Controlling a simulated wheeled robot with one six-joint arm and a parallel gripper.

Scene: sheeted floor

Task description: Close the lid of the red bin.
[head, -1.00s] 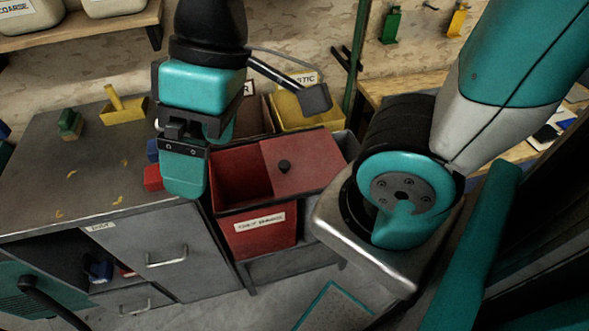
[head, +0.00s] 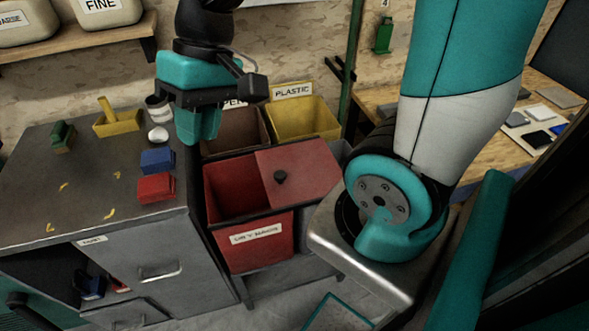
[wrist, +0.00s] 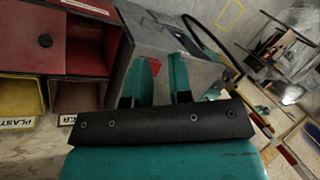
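The red bin (head: 258,250) stands right of the grey cabinet, with a white label on its front. Its flat red lid (head: 310,168) with a black knob (head: 280,176) covers the right part of the opening. The left part is open and shows a dark red inside. In the wrist view the bin's lid (wrist: 20,38) and knob (wrist: 45,41) are at upper left. My gripper (head: 198,135) is up and left of the bin, above the cabinet's right edge, apart from the lid. Its two fingers (wrist: 166,70) stand apart with nothing held between them.
A brown bin (head: 235,134) and a yellow bin (head: 302,118) stand behind the red bin. The cabinet top (head: 95,183) carries a red block (head: 156,187), a blue block (head: 157,161), a yellow tray (head: 117,124) and a green block (head: 63,136). A wooden bench (head: 480,150) is at right.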

